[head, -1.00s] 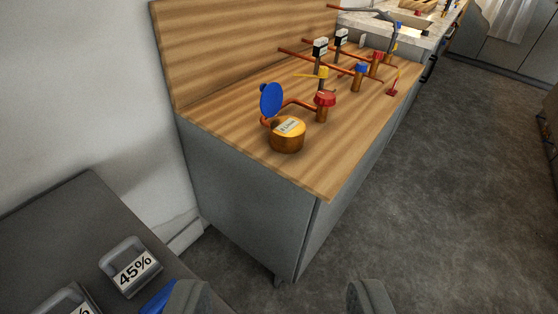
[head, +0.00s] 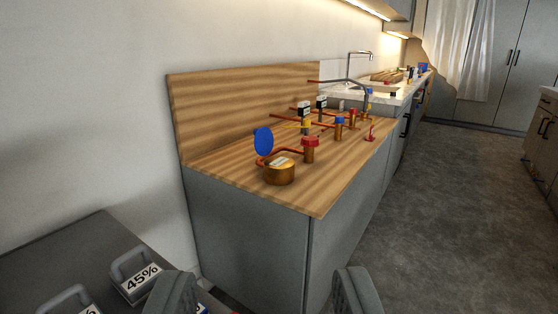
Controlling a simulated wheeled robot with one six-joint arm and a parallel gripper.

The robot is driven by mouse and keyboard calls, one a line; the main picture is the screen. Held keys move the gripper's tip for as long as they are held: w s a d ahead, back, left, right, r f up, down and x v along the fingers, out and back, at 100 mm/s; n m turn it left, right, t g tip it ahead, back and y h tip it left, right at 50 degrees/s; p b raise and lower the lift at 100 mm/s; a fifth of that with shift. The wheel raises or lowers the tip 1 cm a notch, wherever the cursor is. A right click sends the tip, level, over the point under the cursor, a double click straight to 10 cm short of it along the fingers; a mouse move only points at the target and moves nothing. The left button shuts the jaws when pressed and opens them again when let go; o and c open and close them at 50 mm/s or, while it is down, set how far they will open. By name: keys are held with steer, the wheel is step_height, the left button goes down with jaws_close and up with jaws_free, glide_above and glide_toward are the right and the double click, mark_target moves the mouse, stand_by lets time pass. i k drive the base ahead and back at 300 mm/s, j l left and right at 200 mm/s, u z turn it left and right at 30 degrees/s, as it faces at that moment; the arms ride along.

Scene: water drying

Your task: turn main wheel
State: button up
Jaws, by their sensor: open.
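A wooden counter (head: 225,180) carries copper pipework with several valves. A red wheel (head: 310,142) sits on a brass body near the front. Behind it are a yellow wheel (head: 305,124), a blue wheel (head: 339,120) and another red one (head: 352,113). No readable label tells which wheel is the main one. A brass meter (head: 279,172) with a raised blue lid (head: 263,141) stands nearest. My gripper (head: 264,290) is open and empty, its two fingers at the bottom edge, short of the counter and apart from all the wheels.
A dark surface (head: 60,255) at lower left holds grey handled blocks, one marked 45% (head: 137,280). The grey cabinet (head: 245,235) stands in front of me. A sink tap (head: 350,60) is farther back. Open floor (head: 440,200) lies to the right.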

mark_target(309, 141)
steer(key=i+l+u, duration=0.3)
steer(key=i+l, duration=0.5)
steer(key=l, duration=0.15)
